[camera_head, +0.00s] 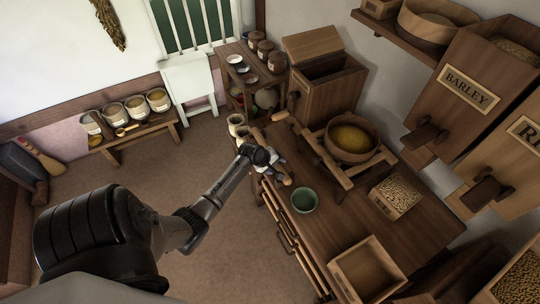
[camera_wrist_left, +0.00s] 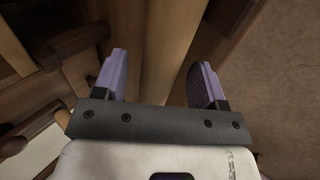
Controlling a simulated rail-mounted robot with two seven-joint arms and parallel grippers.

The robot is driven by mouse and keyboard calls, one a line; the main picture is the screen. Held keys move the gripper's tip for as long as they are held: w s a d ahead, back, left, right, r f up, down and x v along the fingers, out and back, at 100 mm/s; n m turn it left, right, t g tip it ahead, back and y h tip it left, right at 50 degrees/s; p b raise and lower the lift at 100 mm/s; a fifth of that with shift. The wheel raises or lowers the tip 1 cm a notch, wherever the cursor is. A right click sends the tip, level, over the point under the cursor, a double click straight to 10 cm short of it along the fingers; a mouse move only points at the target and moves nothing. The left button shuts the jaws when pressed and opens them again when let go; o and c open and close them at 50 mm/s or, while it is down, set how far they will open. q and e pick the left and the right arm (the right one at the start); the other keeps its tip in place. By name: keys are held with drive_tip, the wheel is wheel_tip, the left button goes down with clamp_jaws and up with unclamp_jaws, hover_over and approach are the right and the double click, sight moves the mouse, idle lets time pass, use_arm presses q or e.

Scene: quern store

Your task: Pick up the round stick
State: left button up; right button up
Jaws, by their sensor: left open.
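Several round wooden sticks (camera_head: 287,242) run along the left side of the workbench in the head view; I cannot tell which one the task names. My left gripper (camera_head: 273,168) is at the bench's left edge, near the upper end of these sticks. In the left wrist view its two purple-padded fingers (camera_wrist_left: 158,76) are apart. A pale wooden piece (camera_wrist_left: 172,45) shows between and beyond them; I cannot tell whether it is a stick or part of the bench, and no grip shows. My right gripper is in neither view.
The workbench (camera_head: 345,220) carries a green bowl (camera_head: 304,200), a round sieve (camera_head: 351,138) on a wooden frame, a grain box (camera_head: 396,194) and an open tray (camera_head: 367,272). A bench with pots (camera_head: 135,107) stands at the back left. The floor (camera_head: 145,165) between is clear.

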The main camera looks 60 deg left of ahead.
use_arm(q)
drive_tip(key=c, duration=1)
drive_tip(key=shift+c, duration=0.5)
drive_tip(key=shift+r, duration=0.1)
